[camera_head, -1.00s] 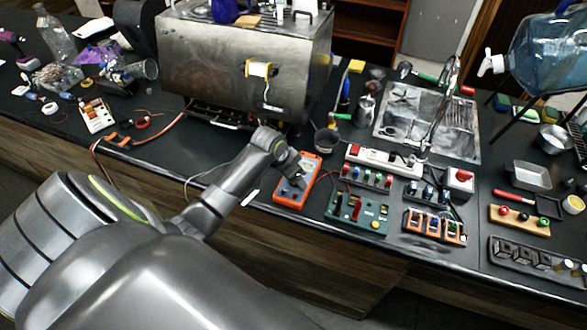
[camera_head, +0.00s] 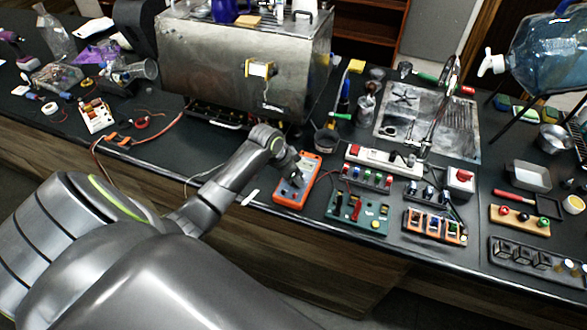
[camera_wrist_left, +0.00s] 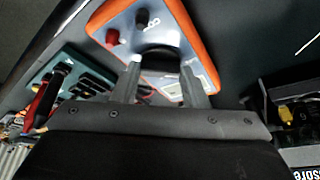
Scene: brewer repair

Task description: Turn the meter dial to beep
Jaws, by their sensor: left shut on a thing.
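The orange meter with a blue-grey face (camera_head: 311,170) lies on the dark counter in front of the steel brewer. In the left wrist view the meter (camera_wrist_left: 195,22) shows its red and black sockets and part of its pale display. Its round black dial (camera_wrist_left: 158,56) sits between the fingers of my left gripper (camera_wrist_left: 160,75). My left gripper (camera_head: 297,183) also shows over the meter in the head view, coming in from the left. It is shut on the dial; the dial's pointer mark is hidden. My right gripper is not in view.
A green board with red posts (camera_head: 358,212) stands right of the meter. The white power strip (camera_head: 383,160) lies behind it, and orange connectors (camera_head: 434,226) lie further right. The steel brewer (camera_head: 235,65) stands behind. A thin cable runs left of the meter.

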